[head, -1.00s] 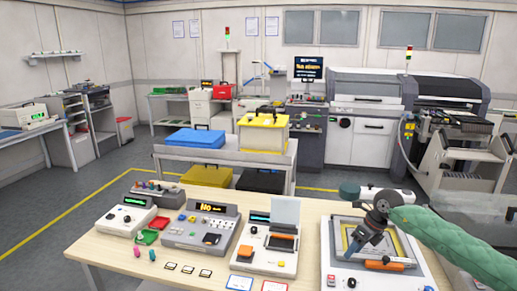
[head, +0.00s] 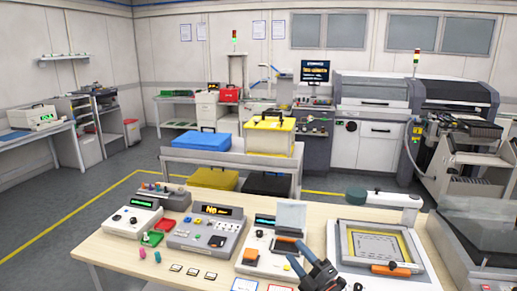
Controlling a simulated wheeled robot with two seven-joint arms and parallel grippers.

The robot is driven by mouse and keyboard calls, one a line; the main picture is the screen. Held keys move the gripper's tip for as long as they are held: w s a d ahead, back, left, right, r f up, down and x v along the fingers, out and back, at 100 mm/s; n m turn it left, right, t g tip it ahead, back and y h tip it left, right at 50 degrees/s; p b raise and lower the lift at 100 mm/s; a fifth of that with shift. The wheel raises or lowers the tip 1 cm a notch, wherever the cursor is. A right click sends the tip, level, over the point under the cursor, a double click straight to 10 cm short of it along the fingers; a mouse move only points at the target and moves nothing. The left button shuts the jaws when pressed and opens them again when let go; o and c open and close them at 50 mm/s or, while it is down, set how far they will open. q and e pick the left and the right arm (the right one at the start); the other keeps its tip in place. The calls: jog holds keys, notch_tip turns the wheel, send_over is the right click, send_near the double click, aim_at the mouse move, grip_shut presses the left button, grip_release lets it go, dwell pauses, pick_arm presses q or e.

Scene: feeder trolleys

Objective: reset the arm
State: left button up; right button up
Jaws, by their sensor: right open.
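My right gripper (head: 299,254) is at the bottom of the head view, right of centre. It is dark, with its two fingers apart and pointing up and to the left. It appears empty, in front of the right part of a tester with an orange block (head: 286,246). Whether it touches that device I cannot tell. The rest of my right arm is out of view below. My left gripper is not in view.
The wooden table (head: 120,259) holds a white device (head: 132,219), a grey console (head: 206,228) and a framed fixture (head: 343,240) with an orange-handled tool (head: 390,269). Behind stands a trolley with a blue case (head: 200,140) and a yellow case (head: 268,136).

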jog(key=s+d+f+m+g+h, duration=0.2)
jog(key=s+d+f+m+h, duration=0.3)
jog(key=f+m+h, duration=0.25)
jog(key=s+d+f+m+g+h, duration=0.1)
jog(key=s+d+f+m+h, duration=0.5)
jog(key=m, duration=0.3)
jog(key=s+f+m+g, duration=0.2)
jog(key=s+f+g, duration=0.2)
jog(key=s, duration=0.4)
jog(key=s+f+m+g+y, duration=0.1)
jog(key=s+f+g, duration=0.35)
jog(key=s, duration=0.25)
jog(key=s+f+m+g, duration=0.25)
jog(key=s+f, duration=0.25)
jog(key=s, duration=0.3)
jog(key=a+f+g, duration=0.1)
jog(key=a+f, duration=0.2)
jog(key=f, duration=0.7)
jog(key=s+a+f+n+g, duration=0.1)
jog(key=a+f, duration=0.2)
jog(key=f, duration=0.8)
jog(key=shift+s+f+y, duration=0.3)
jog(key=shift+y, duration=0.15)
